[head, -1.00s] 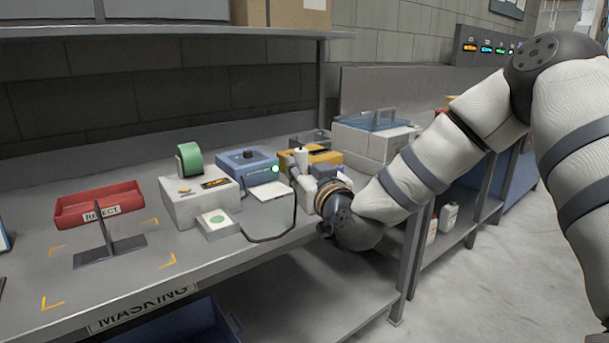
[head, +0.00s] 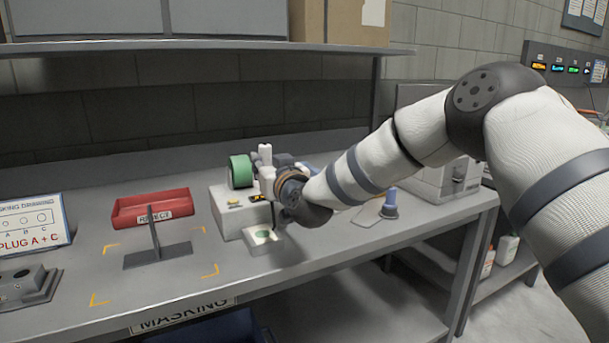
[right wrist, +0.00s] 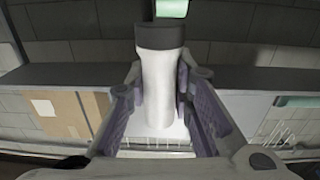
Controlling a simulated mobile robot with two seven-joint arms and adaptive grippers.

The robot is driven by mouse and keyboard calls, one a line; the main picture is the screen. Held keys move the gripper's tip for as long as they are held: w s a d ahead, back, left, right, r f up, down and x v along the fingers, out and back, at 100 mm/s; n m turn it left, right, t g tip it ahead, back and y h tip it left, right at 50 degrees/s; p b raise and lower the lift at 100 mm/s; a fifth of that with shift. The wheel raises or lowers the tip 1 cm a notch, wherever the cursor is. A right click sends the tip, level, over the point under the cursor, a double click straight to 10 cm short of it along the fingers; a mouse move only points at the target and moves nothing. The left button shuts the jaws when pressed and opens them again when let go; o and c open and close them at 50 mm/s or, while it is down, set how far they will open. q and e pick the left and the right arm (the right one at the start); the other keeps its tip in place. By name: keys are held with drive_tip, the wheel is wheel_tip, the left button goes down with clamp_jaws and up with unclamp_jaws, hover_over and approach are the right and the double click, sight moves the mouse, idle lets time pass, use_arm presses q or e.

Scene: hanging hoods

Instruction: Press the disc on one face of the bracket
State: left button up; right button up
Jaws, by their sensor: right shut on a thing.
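The grey bracket (head: 155,250), an upright plate on a flat base, stands within orange corner marks on the bench. A green disc (head: 263,234) lies on a small white pad in front of a pale box. My right gripper (head: 265,175) is above and behind that pad, apart from the bracket. It is shut on a white cylinder with a dark band, which fills the middle of the right wrist view (right wrist: 160,90). A green patch (right wrist: 172,8) shows beyond its dark end; I cannot tell whether it touches. My left gripper is out of view.
A red reject tray (head: 125,212) is behind the bracket. The pale box (head: 228,210) and a green tape roll (head: 240,171) are near my right gripper. A masking drawing sign (head: 30,220) stands at left, and a blue-topped stand (head: 389,205) at right. A shelf (head: 220,45) overhangs the back.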

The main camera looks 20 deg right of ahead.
drive_tip(key=shift+w+a+r, duration=0.1)
drive_tip(key=shift+w+a, duration=0.3)
drive_tip(key=shift+a, duration=0.2)
wheel_tip(320, 180, down, 12)
drive_tip(key=b, duration=0.3)
drive_tip(key=shift+a+r+b, duration=0.1)
drive_tip(key=shift+r+b, duration=0.15)
drive_tip(key=shift+b, duration=0.1)
use_arm(q)
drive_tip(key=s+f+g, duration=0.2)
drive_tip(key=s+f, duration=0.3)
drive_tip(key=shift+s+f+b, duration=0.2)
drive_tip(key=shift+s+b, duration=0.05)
drive_tip(key=shift+b, duration=0.05)
use_arm(e)
drive_tip(key=shift+f, duration=0.5)
